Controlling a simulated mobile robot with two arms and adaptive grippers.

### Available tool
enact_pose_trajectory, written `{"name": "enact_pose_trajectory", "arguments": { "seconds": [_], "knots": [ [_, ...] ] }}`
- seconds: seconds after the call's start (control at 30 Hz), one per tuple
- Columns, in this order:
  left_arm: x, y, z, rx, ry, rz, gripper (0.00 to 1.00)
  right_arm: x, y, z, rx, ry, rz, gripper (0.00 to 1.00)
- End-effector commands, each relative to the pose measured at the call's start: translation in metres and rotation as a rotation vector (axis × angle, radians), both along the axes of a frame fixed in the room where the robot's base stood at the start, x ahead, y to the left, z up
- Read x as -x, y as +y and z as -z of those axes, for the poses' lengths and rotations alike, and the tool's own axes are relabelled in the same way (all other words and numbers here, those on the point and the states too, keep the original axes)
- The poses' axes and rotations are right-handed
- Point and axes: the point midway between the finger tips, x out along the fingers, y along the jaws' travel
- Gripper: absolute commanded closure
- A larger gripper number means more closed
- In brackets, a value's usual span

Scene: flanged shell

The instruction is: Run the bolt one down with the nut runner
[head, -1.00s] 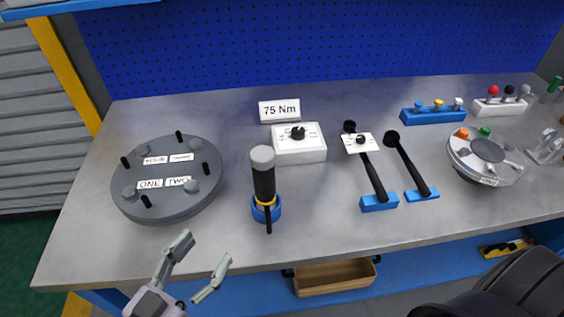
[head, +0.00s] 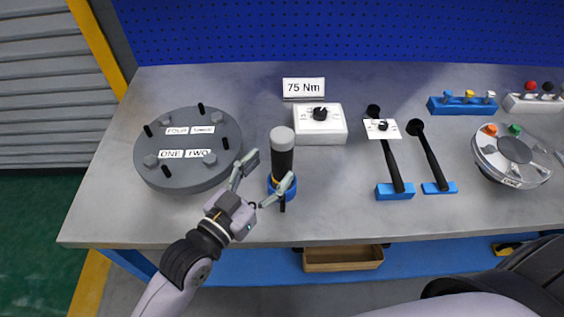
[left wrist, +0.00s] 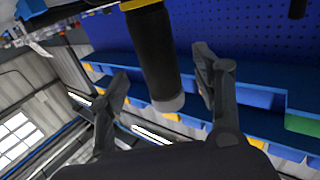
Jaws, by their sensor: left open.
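The nut runner (head: 282,160) stands upright in a blue holder (head: 273,190), with a black body and grey top. My right gripper is not in view.
A white controller box (head: 320,130) with a dial and a 75 Nm sign (head: 304,88) stand behind the nut runner. A round grey fixture (head: 511,158) is farther right. The table front is clear.

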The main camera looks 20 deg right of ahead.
Motion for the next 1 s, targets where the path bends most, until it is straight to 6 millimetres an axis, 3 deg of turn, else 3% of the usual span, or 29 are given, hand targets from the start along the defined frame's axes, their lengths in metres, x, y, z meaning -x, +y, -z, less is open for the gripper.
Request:
{"name": "enact_pose_trajectory", "arguments": {
  "seconds": [0.3, 0.6, 1.0],
  "knots": [
    [-0.026, -0.035, -0.005, 0.002, -0.001, -0.001, 0.40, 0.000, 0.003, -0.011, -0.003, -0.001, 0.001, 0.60],
    [-0.029, -0.040, -0.004, 0.000, 0.000, -0.001, 0.40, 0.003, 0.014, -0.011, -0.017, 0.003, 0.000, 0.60],
    [-0.029, -0.040, -0.004, 0.000, 0.000, -0.001, 0.66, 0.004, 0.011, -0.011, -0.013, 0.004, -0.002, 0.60]
  ]
}}
